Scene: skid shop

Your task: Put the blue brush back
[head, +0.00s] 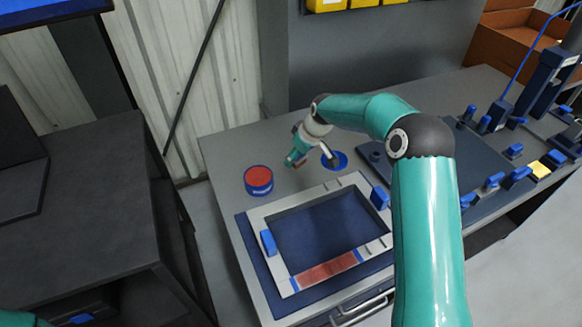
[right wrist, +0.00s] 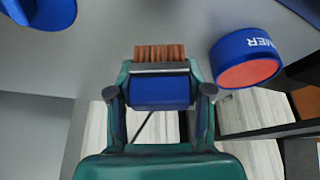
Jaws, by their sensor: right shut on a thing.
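My right gripper (head: 292,161) is shut on the blue brush (right wrist: 160,92), across its blue body. The brown bristles stick out beyond the fingers in the right wrist view; the brush is hard to make out in the head view. The gripper is at the back left of the grey bench, between a blue tin with a red top (head: 258,182) and a round blue dish-like piece (head: 341,160). In the right wrist view the tin (right wrist: 245,58) is at the right, apart from the brush, and a blue piece (right wrist: 42,10) is at the upper left. My left gripper is not seen.
A grey frame (head: 270,210) with blue clamps and a reddish strip (head: 326,271) lies on a dark blue mat in front of the gripper. Blue fixtures and a dark blue post (head: 545,82) stand at the right. A dark cabinet (head: 75,190) is at the left, across a gap.

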